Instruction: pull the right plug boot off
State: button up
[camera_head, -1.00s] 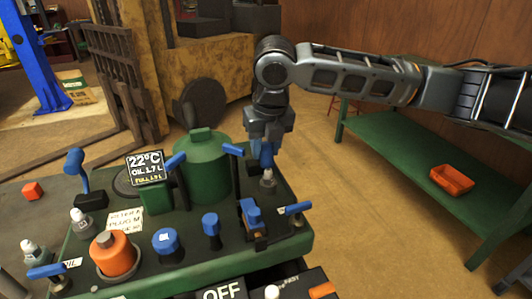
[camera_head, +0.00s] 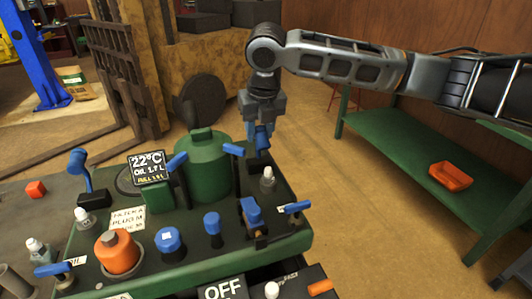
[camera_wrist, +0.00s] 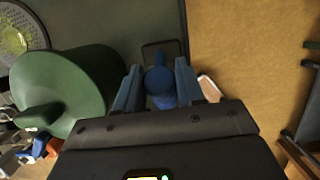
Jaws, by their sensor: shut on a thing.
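The right plug boot is a blue round piece, seen from above between the two blue fingers in the wrist view (camera_wrist: 160,80). My gripper (camera_wrist: 158,88) is shut on it. In the head view my gripper (camera_head: 261,138) points down at the rear right of the dark green machine top, and the boot is hard to separate from the blue fingers. A black block (camera_head: 257,160) is just below the fingers; whether the boot touches it I cannot tell. A white-tipped plug (camera_head: 267,179) stands bare in front of that block.
A green tank (camera_head: 204,168) stands left of my gripper. Blue levers (camera_head: 233,149) and knobs (camera_head: 169,240) crowd the machine top. On the left, another blue piece (camera_head: 77,165) rises above a black box (camera_head: 90,200). A green bench (camera_head: 410,160) with an orange tray (camera_head: 451,176) is at right.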

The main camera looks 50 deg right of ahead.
jog(key=shift+w+d, duration=0.7)
jog(key=shift+w, duration=0.35)
jog(key=shift+o, duration=0.2)
jog(key=shift+w+d+f, duration=0.2)
jog(key=shift+w+d, duration=0.15)
jog(key=shift+w, duration=0.15)
jog(key=shift+w+d+f, duration=0.15)
jog(key=shift+w+d, duration=0.15)
jog(key=shift+w, duration=0.15)
jog(key=o, duration=0.7)
jog(key=shift+c, duration=0.2)
jog(key=shift+r, duration=0.1)
notch_tip(320, 180, up, 7)
jog(key=p, duration=0.5)
jog(key=shift+p, duration=0.3)
